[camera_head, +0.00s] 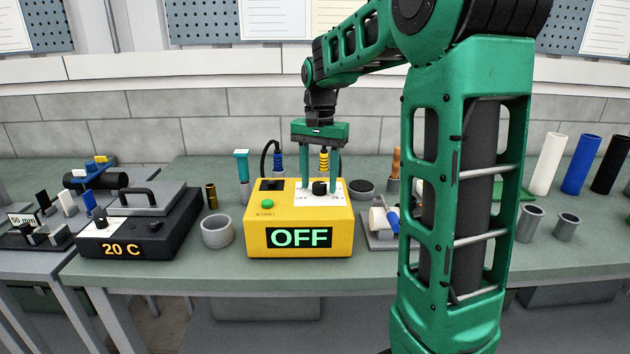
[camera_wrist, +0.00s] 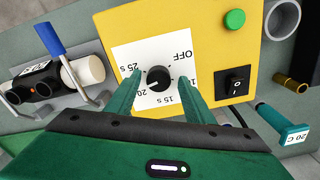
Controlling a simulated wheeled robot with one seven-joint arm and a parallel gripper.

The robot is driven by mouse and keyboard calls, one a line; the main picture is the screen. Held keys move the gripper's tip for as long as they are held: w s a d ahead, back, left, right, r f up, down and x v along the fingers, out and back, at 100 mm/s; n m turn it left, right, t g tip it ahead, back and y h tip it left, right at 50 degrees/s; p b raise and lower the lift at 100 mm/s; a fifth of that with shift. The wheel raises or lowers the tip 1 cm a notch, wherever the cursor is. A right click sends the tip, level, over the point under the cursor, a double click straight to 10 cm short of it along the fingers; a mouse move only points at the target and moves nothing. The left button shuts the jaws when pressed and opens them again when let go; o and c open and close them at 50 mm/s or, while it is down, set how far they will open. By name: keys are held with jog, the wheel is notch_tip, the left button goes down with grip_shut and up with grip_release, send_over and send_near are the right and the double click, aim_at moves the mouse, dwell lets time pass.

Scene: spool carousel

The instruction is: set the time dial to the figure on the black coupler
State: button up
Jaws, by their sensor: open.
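The yellow timer box (camera_head: 298,220) stands on the bench with its display reading OFF. Its black time dial (camera_head: 320,187) sits on a white plate and shows in the wrist view (camera_wrist: 158,78), with OFF, 15 s, 20 and 25 s legible around it. My gripper (camera_head: 320,180) is open, pointing down, with one finger on each side of the dial; a gap shows on both sides in the wrist view (camera_wrist: 160,88).
A green start button (camera_wrist: 235,19) and a black rocker switch (camera_wrist: 235,84) sit on the box. A grey ring (camera_head: 217,231) and a dark 20 C unit (camera_head: 140,225) stand to its left. A white roller (camera_wrist: 83,69) and blue handle (camera_wrist: 48,40) lie beside the box.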

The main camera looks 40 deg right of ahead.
jog(key=c, duration=1)
jog(key=shift+c, duration=0.2)
jog(key=shift+w+r+n, duration=0.1)
jog(key=shift+n, duration=1.8)
jog(key=shift+a, duration=0.1)
jog(key=o, duration=1)
jog(key=shift+o, duration=0.2)
